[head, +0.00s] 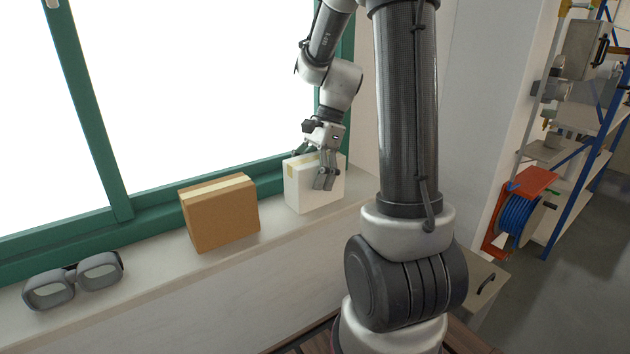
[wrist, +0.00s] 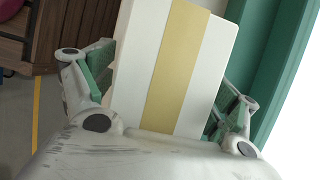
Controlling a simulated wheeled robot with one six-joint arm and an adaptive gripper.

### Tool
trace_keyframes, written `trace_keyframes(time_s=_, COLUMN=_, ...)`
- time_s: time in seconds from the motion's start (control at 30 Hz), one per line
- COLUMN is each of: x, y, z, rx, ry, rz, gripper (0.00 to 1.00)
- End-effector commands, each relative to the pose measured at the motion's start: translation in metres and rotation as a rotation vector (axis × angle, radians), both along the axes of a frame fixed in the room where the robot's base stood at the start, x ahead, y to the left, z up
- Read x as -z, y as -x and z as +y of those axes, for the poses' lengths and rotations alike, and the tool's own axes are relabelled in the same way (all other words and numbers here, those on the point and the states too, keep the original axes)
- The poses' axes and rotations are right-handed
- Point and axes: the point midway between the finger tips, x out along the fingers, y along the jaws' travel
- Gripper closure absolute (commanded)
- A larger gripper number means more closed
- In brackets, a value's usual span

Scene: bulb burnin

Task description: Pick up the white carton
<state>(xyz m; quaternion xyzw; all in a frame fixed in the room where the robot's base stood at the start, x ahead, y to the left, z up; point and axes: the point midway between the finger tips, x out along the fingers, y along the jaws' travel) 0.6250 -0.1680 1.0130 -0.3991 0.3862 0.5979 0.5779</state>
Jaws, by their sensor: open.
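The white carton (head: 306,192) stands upright on the window sill, at the right of the row in the head view. A tan tape strip runs over its top. My gripper (head: 315,172) is above it and reaches down over it, with fingers on either side. In the wrist view the carton (wrist: 205,75) fills the middle, between the two spread fingers of my gripper (wrist: 165,95). The fingers are open. I cannot tell whether either finger touches the carton. The carton's lower part is hidden in the wrist view.
A brown box (head: 222,220) stands on the sill (head: 160,262) left of the carton, with a gap between. Grey goggles (head: 74,282) lie further left. The green window frame (head: 150,215) runs close behind. Shelving with a blue cable reel (head: 517,220) stands at the right.

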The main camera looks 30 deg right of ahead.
Motion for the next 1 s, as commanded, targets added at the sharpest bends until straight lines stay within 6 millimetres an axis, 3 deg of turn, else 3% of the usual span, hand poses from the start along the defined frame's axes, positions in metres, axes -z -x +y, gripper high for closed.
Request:
trace_keyframes(time_s=0.53, x=0.0030, y=0.0002, z=-0.0002, rx=0.000, ry=0.000, rz=0.000, gripper=0.12)
trace_keyframes(time_s=0.77, x=0.0031, y=0.0002, z=-0.0001, rx=0.000, ry=0.000, rz=0.000, gripper=0.52)
trace_keyframes(time_s=1.0, x=0.0035, y=0.0005, z=0.0000, rx=0.000, ry=-0.001, rz=0.001, gripper=0.53)
